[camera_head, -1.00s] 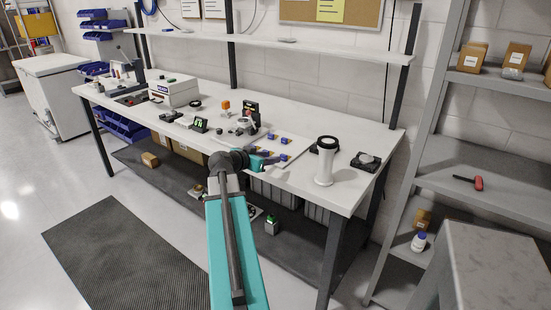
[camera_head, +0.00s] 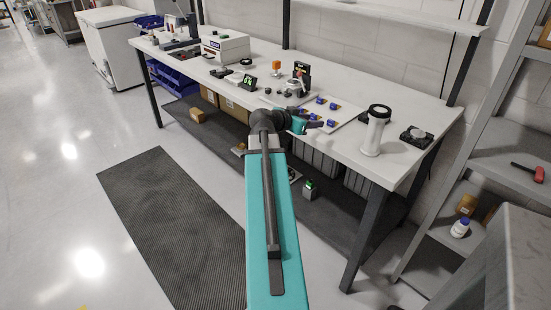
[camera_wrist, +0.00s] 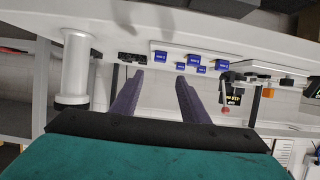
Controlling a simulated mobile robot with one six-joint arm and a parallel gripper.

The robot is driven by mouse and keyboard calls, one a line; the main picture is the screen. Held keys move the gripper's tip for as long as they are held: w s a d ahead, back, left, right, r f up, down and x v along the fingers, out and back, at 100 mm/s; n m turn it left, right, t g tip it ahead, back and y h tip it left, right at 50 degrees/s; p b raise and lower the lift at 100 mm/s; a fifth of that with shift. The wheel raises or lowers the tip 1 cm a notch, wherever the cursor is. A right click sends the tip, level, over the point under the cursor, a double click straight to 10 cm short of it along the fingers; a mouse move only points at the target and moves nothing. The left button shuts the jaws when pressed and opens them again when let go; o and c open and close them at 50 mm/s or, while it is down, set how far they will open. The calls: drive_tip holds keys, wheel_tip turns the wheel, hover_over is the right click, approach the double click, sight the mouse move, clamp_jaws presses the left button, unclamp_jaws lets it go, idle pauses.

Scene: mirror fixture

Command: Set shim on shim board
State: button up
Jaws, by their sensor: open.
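Several small blue labelled blocks (camera_head: 334,105) sit on a flat white board (camera_head: 348,113) on the workbench. They also show in the wrist view (camera_wrist: 194,59), on the white board's strip (camera_wrist: 175,48). I cannot tell which of them is the shim, or whether this white board is the shim board. My gripper (camera_head: 318,124) is at the bench's front edge, by the near side of the board. In the wrist view my gripper (camera_wrist: 158,78) has its two dark fingers spread, with nothing between them; the blue blocks lie beyond the fingertips.
A mirror fixture-like black stand (camera_head: 301,75) and an orange-topped part (camera_head: 277,64) stand behind left. A grey shelf rack (camera_head: 500,150) is at right.

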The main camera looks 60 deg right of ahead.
drive_tip(key=w+a+f+n+t+y, duration=0.1)
drive_tip(key=w+a+f+n+y, duration=0.15)
drive_tip(key=w+a+f, duration=0.6)
drive_tip(key=w+a+f+n+t+y, duration=0.1)
drive_tip(key=w+a+f+n, duration=0.3)
drive_tip(key=f, duration=0.7)
drive_tip(key=w+a+f+n+y, duration=0.2)
drive_tip(key=a+f, duration=0.5)
drive_tip(key=a, duration=0.1)
drive_tip(key=w+a+f+n+y, duration=0.1)
drive_tip(key=w+a+f+n, duration=0.1)
drive_tip(key=a+f, duration=0.6)
drive_tip(key=s+a+f+n+g+y, duration=0.1)
drive_tip(key=s+a+f+n+y, duration=0.2)
drive_tip(key=a+f, duration=0.5)
drive_tip(key=s+a+f+n+g+y, duration=0.15)
drive_tip(key=s+a+f, duration=0.25)
drive_tip(key=a, duration=0.8)
drive_tip(key=s+a+f+n+y, duration=0.1)
drive_tip(key=s+a+f+n, duration=0.25)
drive_tip(key=a+f, duration=0.45)
drive_tip(key=s+a+f+n+g+y, duration=0.1)
drive_tip(key=s+a+n+g, duration=0.1)
drive_tip(key=s+a, duration=0.6)
drive_tip(key=a, duration=0.2)
drive_tip(key=shift+s+a, duration=0.3)
drive_tip(key=shift+s, duration=0.1)
drive_tip(key=shift+f, duration=0.1)
